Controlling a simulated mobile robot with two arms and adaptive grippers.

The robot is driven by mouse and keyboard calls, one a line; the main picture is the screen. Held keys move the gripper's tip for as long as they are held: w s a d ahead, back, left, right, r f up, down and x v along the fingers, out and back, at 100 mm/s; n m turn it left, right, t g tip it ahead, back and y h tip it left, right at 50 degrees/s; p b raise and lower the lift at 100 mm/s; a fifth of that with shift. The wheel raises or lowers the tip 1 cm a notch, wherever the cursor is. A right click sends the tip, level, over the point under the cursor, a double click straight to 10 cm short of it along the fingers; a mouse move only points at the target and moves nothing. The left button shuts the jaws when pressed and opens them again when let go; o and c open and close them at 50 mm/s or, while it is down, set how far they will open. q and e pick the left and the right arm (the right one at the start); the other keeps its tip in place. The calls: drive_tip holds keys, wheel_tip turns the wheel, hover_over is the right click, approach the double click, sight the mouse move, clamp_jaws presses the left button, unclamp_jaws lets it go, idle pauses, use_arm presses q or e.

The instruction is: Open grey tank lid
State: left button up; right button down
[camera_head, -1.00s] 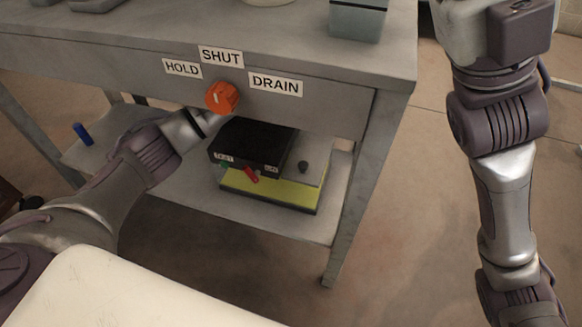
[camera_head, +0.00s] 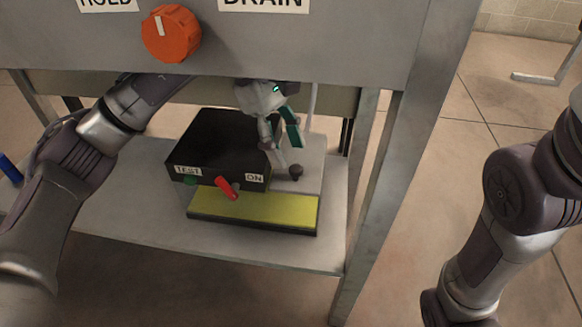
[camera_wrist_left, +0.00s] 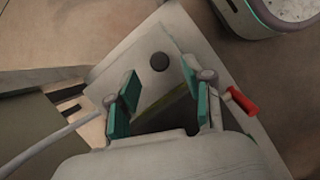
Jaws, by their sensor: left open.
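The grey lid (camera_head: 312,170) is a flat plate with a small black knob (camera_head: 296,172). It lies right of a black box (camera_head: 222,150), on the yellow-fronted unit under the bench, and looks closed. My left gripper (camera_head: 283,148) reaches in beneath the bench top and hangs above the lid, just behind and left of the knob. In the left wrist view, its teal-padded fingers (camera_wrist_left: 160,88) are apart with nothing between them. The knob (camera_wrist_left: 159,61) shows just beyond the fingertips, untouched. My right arm is at the right of the head view, with its gripper out of sight.
The box front has TEST and ON labels and a red lever (camera_head: 226,187). An orange dial (camera_head: 171,33) is on the bench front above. A bench leg (camera_head: 385,170) stands right of the unit. The lower shelf (camera_head: 130,210) is mostly bare left of the unit.

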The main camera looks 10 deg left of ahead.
sight(295, 168)
use_arm(q)
drive_tip(key=b+x, duration=0.1)
drive_tip(key=x, duration=0.2)
drive_tip(key=shift+d+f, duration=0.1)
drive_tip(key=shift+f, duration=0.05)
drive_tip(key=shift+c, duration=0.3)
clamp_jaws()
